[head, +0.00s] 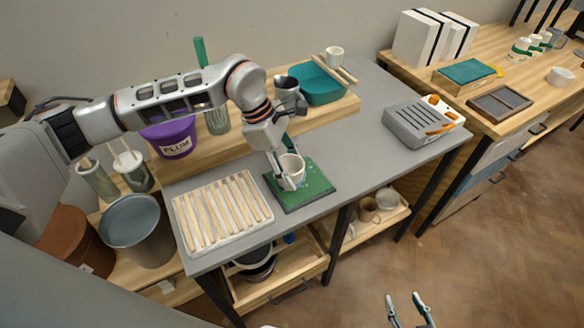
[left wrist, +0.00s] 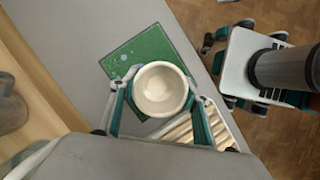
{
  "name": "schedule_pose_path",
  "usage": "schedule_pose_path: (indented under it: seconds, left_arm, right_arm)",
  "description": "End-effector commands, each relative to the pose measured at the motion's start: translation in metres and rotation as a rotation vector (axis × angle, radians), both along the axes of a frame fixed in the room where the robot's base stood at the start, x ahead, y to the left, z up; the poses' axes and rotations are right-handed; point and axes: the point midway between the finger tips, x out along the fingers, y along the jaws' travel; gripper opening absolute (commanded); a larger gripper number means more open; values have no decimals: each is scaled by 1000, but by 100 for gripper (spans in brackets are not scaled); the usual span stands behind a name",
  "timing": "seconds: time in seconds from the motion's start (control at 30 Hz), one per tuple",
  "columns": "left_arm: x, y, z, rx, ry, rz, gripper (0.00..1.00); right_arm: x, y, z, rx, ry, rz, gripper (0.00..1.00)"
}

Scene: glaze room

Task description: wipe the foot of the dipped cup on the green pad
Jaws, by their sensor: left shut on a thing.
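A white cup (head: 292,168) is upright at the green pad (head: 318,182), over its back left part. My left gripper (head: 290,180) is shut on the cup from its sides. In the left wrist view I look down into the cup (left wrist: 160,90), which is pale and empty inside, between the two fingers. The green pad (left wrist: 138,52) lies under and beyond it, with small pale spots on it. The cup's foot is hidden, so I cannot tell whether it touches the pad. My right gripper (head: 404,298) is open and empty, low over the floor.
A slatted drying rack (head: 222,213) lies left of the pad. Behind stand a purple PLUM bucket (head: 172,140), a teal basin (head: 319,84) and a dark pitcher (head: 288,92). Grey tabletop between is clear.

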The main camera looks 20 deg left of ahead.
Motion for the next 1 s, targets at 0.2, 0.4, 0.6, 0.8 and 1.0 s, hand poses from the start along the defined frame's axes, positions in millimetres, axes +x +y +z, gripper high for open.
schedule_pose_path:
  seconds: [0.2,0.4,0.6,0.8,1.0]
  left_arm:
    - [6,-6,-1,-1,-1,0,22]
    - [14,-14,-1,-2,-1,-1,22]
    - [18,-18,-2,-1,0,-1,22]
    - [18,-18,-2,0,0,-1,22]
    - [21,-21,-2,0,0,-1,22]
  right_arm:
    - [0,0,-3,0,-1,0,40]
    - [-1,0,-7,1,1,0,40]
    - [-1,0,-8,1,2,0,40]
    - [-1,0,-8,1,2,0,40]
    - [-1,0,-10,0,3,0,40]
